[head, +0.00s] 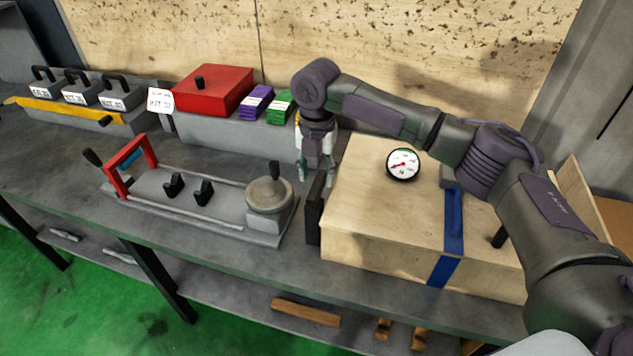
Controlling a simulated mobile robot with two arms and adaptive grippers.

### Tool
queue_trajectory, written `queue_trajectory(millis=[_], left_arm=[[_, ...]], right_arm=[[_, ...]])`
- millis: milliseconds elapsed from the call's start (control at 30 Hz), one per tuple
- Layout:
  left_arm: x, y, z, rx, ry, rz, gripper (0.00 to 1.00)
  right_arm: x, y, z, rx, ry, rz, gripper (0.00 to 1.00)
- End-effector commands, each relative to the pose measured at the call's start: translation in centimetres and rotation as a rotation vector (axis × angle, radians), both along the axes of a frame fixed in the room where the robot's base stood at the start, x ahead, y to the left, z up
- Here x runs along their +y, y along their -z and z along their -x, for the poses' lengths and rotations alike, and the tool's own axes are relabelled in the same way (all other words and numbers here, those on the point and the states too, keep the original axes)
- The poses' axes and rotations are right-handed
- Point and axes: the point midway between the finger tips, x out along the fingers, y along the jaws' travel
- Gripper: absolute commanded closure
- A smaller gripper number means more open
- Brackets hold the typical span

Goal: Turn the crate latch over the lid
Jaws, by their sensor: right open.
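The wooden crate (375,225) stands on the right part of the bench with its flat lid (365,180) in place. A blue strap (443,270) runs down its front, and a blue bar (454,215) lies on the lid above it. A short black peg (500,236) is on the lid's right part. A dark upright plate (314,210) stands at the crate's left side; I cannot tell which part is the latch. My right gripper (316,178) points down, open and empty, just left of the crate's back left corner. My left gripper is out of view.
A round dial gauge (403,164) is on the lid. A grey fixture (225,205) with a red handle frame (133,165) lies left of the crate. Behind are a red box (212,90), purple blocks (257,101) and green blocks (280,106). My right arm crosses above the crate.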

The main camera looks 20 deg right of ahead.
Motion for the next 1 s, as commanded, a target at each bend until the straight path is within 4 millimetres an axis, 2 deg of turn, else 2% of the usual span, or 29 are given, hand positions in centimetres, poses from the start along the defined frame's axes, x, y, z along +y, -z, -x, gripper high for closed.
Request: queue_trajectory(millis=[100, 300, 633, 667, 933, 1000], left_arm=[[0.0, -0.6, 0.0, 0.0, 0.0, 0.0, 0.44], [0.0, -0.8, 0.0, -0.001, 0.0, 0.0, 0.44], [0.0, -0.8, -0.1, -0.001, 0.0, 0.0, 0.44], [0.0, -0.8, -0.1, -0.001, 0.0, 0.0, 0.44], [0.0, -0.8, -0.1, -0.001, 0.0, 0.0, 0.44], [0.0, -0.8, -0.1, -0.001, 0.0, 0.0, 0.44]], right_arm=[[0.0, 1.9, 0.1, 0.003, 0.0, 0.002, 0.52], [0.0, 3.9, 0.0, 0.001, 0.0, 0.001, 0.52], [0.0, 4.3, 0.0, -0.001, 0.0, 0.001, 0.52], [0.0, 4.3, 0.0, -0.001, 0.0, 0.001, 0.55], [0.0, 4.2, 0.0, -0.001, 0.0, 0.001, 1.0], [0.0, 4.2, 0.0, -0.001, 0.0, 0.001, 1.0]])
